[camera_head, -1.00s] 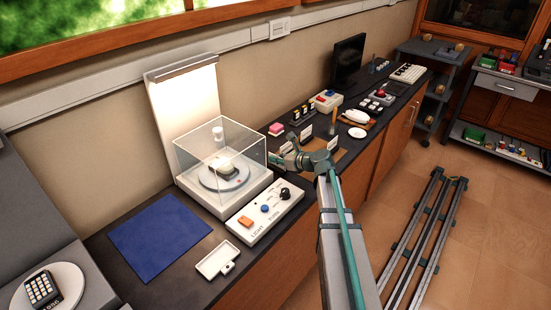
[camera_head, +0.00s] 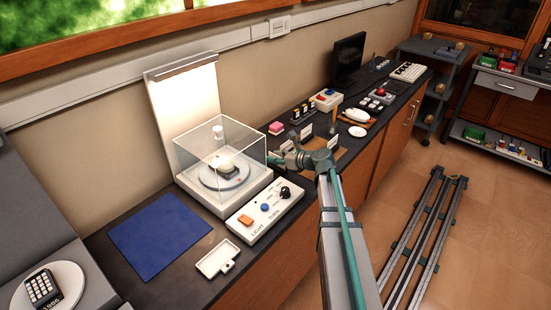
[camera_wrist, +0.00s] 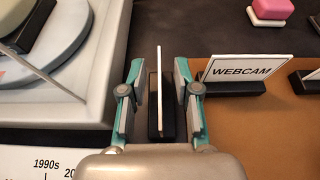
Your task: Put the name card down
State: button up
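The name card (camera_wrist: 159,90) shows edge-on in the wrist view as a thin white upright plate in a black base (camera_wrist: 168,115). It stands on the dark counter between the display case and the brown mat; its printed face is turned out of sight. My gripper (camera_wrist: 158,72) is open, with one finger on each side of the card and a visible gap on both sides. In the head view my gripper (camera_head: 286,158) is low beside the glass case, and the card there cannot be made out clearly.
The glass display case (camera_head: 217,157) with a turntable is close on the left. A "WEBCAM" card (camera_wrist: 245,69) stands on the brown mat (camera_wrist: 270,120) just right of my gripper. A control box (camera_head: 264,212), blue mat (camera_head: 160,235) and white tray (camera_head: 217,258) lie nearer on the counter.

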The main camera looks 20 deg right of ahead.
jog(key=b+v, duration=0.1)
jog(key=v, duration=1)
jog(key=shift+s+d, duration=0.2)
jog(key=shift+s, duration=0.05)
